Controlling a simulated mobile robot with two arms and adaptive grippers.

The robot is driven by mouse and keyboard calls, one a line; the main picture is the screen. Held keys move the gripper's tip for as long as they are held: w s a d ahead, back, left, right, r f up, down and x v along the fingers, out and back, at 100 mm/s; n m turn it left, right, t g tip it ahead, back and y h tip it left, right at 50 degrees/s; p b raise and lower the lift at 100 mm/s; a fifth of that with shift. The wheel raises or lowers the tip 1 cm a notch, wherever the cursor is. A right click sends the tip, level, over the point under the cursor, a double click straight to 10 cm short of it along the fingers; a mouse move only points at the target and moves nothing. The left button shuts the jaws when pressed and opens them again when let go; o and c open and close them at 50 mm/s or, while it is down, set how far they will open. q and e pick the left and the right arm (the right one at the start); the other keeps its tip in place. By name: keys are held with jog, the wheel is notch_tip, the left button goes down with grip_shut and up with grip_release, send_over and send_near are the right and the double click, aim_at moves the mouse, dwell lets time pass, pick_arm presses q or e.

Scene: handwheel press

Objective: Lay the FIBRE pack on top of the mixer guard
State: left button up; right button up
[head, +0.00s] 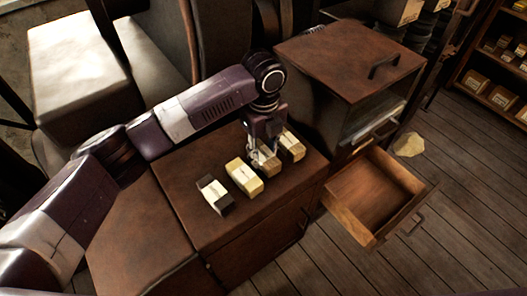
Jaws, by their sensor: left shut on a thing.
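My left gripper (261,152) points down over the brown cabinet top and is shut on a tan pack (269,163) in the row there. The fingers partly cover that pack, and I cannot tell whether it is clear of the surface. The row also has a dark pack with a white band (214,195), a yellow pack (244,177) and a brownish pack (292,146). Labels are too small to read, so I cannot tell which is FIBRE. A brown box-shaped housing with a top handle, probably the mixer guard (335,58), stands behind to the right; its top is bare. My right gripper is out of view.
An open, empty-looking drawer (372,198) juts out below the housing. A pale yellow piece (409,145) lies on the plank floor. Shelves with boxes (497,97) stand at the far right. The cabinet top (180,188) is free left of the packs.

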aim_at(264, 153)
pick_arm(q)
jog(key=shift+f, duration=0.1)
jog(key=shift+f, duration=0.1)
jog(key=o, duration=1.2)
notch_tip(264, 153, up, 12)
jog(key=b, duration=0.3)
jog(key=shift+s, duration=0.1)
